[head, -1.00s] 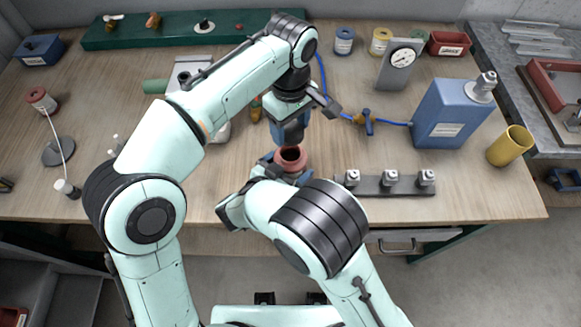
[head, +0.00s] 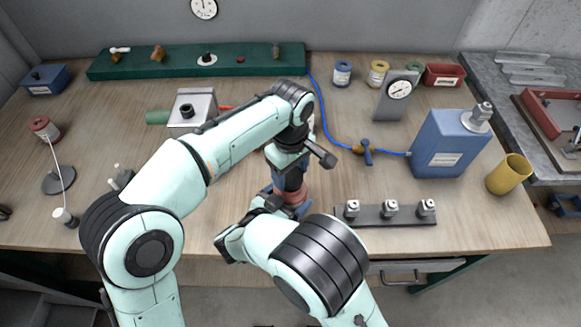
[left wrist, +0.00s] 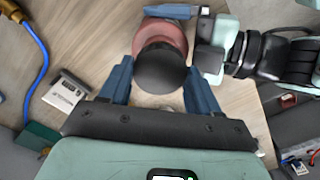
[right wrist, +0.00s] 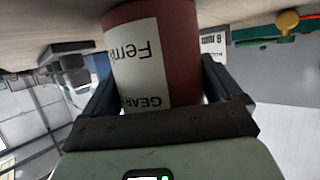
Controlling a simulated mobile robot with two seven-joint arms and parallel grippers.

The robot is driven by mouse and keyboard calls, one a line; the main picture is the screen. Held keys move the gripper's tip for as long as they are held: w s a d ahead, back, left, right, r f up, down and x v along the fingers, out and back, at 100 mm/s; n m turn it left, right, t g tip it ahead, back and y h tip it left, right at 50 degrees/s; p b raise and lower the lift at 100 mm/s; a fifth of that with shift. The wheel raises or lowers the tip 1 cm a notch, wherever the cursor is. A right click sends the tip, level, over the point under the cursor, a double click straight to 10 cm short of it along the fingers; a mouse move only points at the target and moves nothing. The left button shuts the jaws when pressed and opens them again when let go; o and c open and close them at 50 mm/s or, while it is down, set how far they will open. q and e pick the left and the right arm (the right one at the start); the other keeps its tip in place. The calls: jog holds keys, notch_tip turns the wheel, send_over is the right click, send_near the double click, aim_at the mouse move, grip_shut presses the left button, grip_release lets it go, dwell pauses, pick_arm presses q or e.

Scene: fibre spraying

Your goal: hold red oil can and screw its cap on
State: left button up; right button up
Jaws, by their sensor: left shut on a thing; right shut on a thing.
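The red oil can (head: 295,195) stands near the front of the table. Its label with dark print (right wrist: 141,65) shows in the right wrist view. My right gripper (right wrist: 160,95) is shut around the can's sides. My left gripper (head: 289,178) points down right above the can. In the left wrist view its fingers are shut on the round black cap (left wrist: 162,70), which overlaps the can's top (left wrist: 160,32). The cap is over the can's mouth, but I cannot tell whether its thread is engaged. In the head view my left gripper hides the cap and the mouth.
A rail with three metal fittings (head: 386,216) lies close right of the can. A blue canister (head: 440,145) and yellow cup (head: 508,174) stand further right. A blue hose (head: 325,110) runs behind my grippers. The table left of my left arm has some clear room.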

aim_at(290, 175)
pick_arm(q)
jog(key=shift+f, duration=0.1)
dwell(0.3)
jog(key=shift+f, duration=0.8)
jog(key=shift+f, duration=0.55)
pick_arm(e)
jog(key=c, duration=0.6)
pick_arm(q)
jog(key=m, duration=0.6)
jog(key=shift+a, duration=0.1)
pick_arm(e)
jog(key=shift+o, duration=0.2)
pick_arm(q)
jog(key=m, duration=1.3)
jog(key=shift+m, duration=0.4)
jog(key=m, duration=0.6)
